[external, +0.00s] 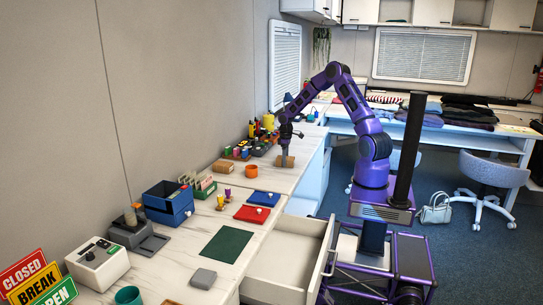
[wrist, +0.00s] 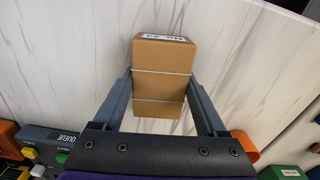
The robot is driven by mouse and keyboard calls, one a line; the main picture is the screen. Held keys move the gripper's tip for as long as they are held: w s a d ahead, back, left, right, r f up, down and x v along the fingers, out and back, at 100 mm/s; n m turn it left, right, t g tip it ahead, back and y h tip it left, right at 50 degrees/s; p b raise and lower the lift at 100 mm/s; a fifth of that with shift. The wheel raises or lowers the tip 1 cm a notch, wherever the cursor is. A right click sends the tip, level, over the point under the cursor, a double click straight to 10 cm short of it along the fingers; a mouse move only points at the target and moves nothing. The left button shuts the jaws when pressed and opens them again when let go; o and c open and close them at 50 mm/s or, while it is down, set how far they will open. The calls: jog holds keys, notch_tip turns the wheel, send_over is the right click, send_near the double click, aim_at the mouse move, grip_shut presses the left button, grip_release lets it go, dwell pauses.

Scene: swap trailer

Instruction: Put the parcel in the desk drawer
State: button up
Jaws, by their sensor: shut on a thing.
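The parcel is a small brown cardboard box with pale string around it and a white label on top; it fills the middle of the wrist view (wrist: 162,78). My gripper (wrist: 160,95) is shut on its two sides. In the external view my gripper (external: 285,148) points down at the far part of the desk, with the parcel (external: 285,161) between its fingers, at or just above the desktop. The desk drawer (external: 290,262) is pulled out at the near front of the desk, and its visible inside is empty.
A brown block (external: 223,167), an orange cup (external: 251,171), a blue pad (external: 263,198) and a red pad (external: 251,213) lie on the desk between my gripper and the drawer. A blue bin (external: 168,203) stands at the wall side. A green mat (external: 227,244) lies beside the drawer.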

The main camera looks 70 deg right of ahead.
notch_tip(320, 180, up, 10)
jog(key=shift+p, duration=0.9)
jog(key=w+a+f+n, duration=0.1)
jog(key=w+a, duration=0.2)
jog(key=a, duration=1.5)
jog(key=w+a+f+n, duration=0.1)
jog(key=w+a+f, duration=0.1)
jog(key=a, duration=1.6)
jog(key=shift+n, duration=0.4)
jog(key=s+a, duration=0.2)
jog(key=a, duration=0.3)
jog(key=s+a, duration=0.2)
jog(key=a, duration=0.3)
jog(key=s+a, duration=0.2)
jog(key=a, duration=0.4)
jog(key=shift+s+f, duration=0.2)
jog(key=shift+f, duration=0.2)
jog(key=s+a+f, duration=0.2)
jog(key=s+a, duration=0.9)
jog(key=a, duration=0.1)
jog(key=n, duration=2.3)
send_over(295, 251)
notch_tip(295, 251, down, 16)
jog(key=shift+s+r+p, duration=0.1)
jog(key=shift+r+p, duration=0.15)
jog(key=shift+p, duration=0.15)
jog(key=shift+d+f+b, duration=0.1)
jog(key=shift+f+b, duration=1.8)
jog(key=shift+f, duration=0.65)
